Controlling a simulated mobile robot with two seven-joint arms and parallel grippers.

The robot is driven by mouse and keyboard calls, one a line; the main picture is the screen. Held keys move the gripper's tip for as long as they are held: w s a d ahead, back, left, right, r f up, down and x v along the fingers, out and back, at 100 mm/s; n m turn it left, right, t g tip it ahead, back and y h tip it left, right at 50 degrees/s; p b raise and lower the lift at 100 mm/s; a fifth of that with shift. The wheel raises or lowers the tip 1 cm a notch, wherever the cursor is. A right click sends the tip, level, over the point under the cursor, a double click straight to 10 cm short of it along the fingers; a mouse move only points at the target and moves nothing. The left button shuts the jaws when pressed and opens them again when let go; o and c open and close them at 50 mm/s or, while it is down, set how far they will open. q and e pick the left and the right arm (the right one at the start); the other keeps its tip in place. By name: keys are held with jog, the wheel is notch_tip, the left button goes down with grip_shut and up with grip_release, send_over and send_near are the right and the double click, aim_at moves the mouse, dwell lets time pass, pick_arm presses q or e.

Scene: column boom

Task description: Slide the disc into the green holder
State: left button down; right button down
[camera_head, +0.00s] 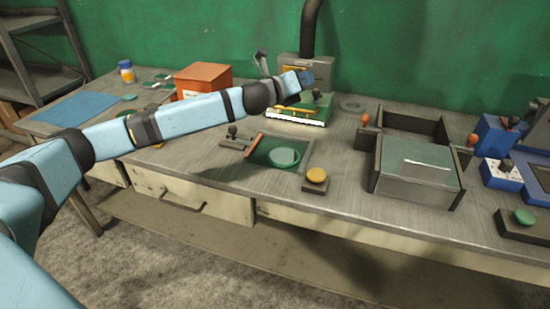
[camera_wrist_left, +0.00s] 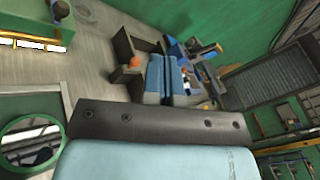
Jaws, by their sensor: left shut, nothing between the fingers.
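My left gripper (camera_head: 307,78) is at the end of the blue arm, above the back of the bench. Its two blue fingers show shut and empty in the wrist view (camera_wrist_left: 160,58). A green round disc-like piece (camera_head: 285,157) with a raised rim lies on a green square recess (camera_head: 262,151) at the front middle; its green ring shows in the wrist view (camera_wrist_left: 32,122). A green block (camera_head: 318,101) with yellow and white strips stands below the gripper, partly hidden by the arm. I cannot tell which green piece is the holder. My right gripper is not in view.
A flat grey ring (camera_head: 352,103) lies right of the green block. A grey box (camera_head: 415,182) with red-knobbed dark walls is at right. A yellow button (camera_head: 316,175) sits at the front edge. An orange box (camera_head: 203,76) stands behind the arm. Bare bench (camera_head: 345,150) lies between.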

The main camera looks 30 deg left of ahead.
pick_arm(q)
jog(key=s+a+f+n+g+y+p, duration=0.1)
jog(key=a+f+n+g+y, duration=0.1)
jog(key=a+f+g+y, duration=0.4)
jog(key=m+g+p, duration=0.2)
jog(key=m+g, duration=0.2)
jog(key=g, duration=0.5)
send_near(276, 170)
jog(key=s+r, duration=0.3)
jog(key=s, duration=0.2)
jog(key=x, duration=0.6)
jog(key=d+b+x, duration=0.1)
jog(key=x, duration=0.2)
jog(key=shift+w+f, duration=0.15)
jog(key=shift+f, duration=0.15)
jog(key=w, duration=0.3)
jog(key=shift+a+f, duration=0.2)
jog(key=shift+a, duration=0.1)
jog(key=shift+w+a, duration=0.1)
jog(key=shift+w, duration=0.45)
